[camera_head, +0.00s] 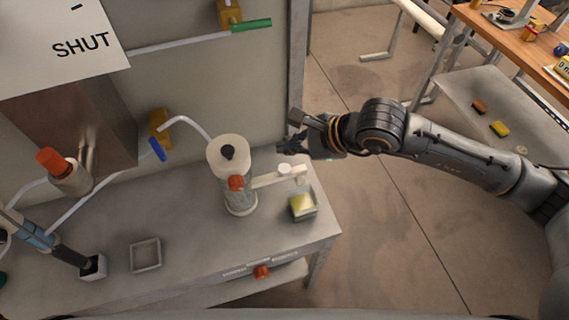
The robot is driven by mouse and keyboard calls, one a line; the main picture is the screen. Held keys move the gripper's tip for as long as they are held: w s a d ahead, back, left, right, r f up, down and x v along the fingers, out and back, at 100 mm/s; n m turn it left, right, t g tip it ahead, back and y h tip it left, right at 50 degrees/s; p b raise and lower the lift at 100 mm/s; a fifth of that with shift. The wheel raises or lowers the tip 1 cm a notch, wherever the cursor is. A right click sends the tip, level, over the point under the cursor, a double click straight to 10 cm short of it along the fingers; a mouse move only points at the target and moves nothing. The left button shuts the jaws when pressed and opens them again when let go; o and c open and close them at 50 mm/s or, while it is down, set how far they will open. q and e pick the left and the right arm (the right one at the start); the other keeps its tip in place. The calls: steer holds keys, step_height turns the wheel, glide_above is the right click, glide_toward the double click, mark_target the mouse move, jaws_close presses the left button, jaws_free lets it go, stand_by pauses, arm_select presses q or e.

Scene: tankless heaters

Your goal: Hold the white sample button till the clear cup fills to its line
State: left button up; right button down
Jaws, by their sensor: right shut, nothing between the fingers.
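A white-capped canister (239,205) with a black knob and a red knob stands on the grey bench. A pale arm (270,179) sticks out to its right, with a small round white button (284,170) on top. A small yellow-and-pale boxy thing (303,206) sits below the arm's end near the bench's right corner; I cannot tell whether it is the clear cup, and I make out no fill line. My right gripper (284,146) is shut and empty, above and behind the button and apart from it.
A small square grey tray (145,254) lies on the bench. A red-capped fitting (65,172), pipes with a blue handle (157,149) and a sign reading SHUT (80,45) are at left. A wooden table (520,38) stands at upper right. Open floor lies between.

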arm_select(q)
steer(key=shift+c, duration=0.2)
stand_by(0.3)
jaws_close()
stand_by(1.1)
